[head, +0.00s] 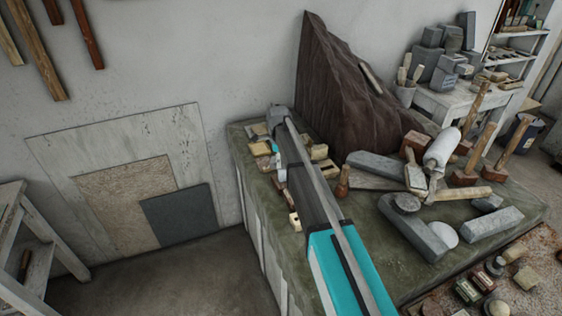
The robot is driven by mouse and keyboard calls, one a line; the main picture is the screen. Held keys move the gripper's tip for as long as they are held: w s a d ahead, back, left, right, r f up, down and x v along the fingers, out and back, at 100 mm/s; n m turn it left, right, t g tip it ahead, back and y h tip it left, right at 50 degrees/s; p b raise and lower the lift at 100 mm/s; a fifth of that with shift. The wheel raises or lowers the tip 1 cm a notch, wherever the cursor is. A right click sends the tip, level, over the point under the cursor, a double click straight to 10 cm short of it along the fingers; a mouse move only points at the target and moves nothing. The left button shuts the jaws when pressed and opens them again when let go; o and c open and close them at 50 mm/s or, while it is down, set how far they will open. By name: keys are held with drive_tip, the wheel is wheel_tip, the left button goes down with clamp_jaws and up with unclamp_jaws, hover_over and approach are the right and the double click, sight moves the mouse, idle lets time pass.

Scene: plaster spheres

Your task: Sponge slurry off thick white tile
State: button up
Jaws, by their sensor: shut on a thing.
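My arm reaches from the bottom of the head view out over a green-topped bench (357,222), and its far end is above the bench's back left part. My gripper is hidden behind the arm's own links, so neither its fingers nor anything in them shows. No slurry can be made out.
A tall dark brown draped form (345,85) stands at the bench's back. Grey stone blocks (376,165), mallets (465,178) and a white roller-like object (441,148) crowd the right side. Panels (180,213) lean on the wall at left. Floor left of the bench is clear.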

drive_tip(key=shift+a, duration=0.3)
drive_tip(key=shift+d, duration=0.1)
drive_tip(key=shift+d, duration=1)
drive_tip(key=shift+d, duration=0.15)
drive_tip(key=shift+s+d, duration=0.2)
drive_tip(key=shift+d, duration=0.7)
drive_tip(key=shift+a, duration=0.15)
drive_tip(key=shift+w+a, duration=0.15)
drive_tip(key=shift+a, duration=0.75)
drive_tip(key=shift+a, duration=0.1)
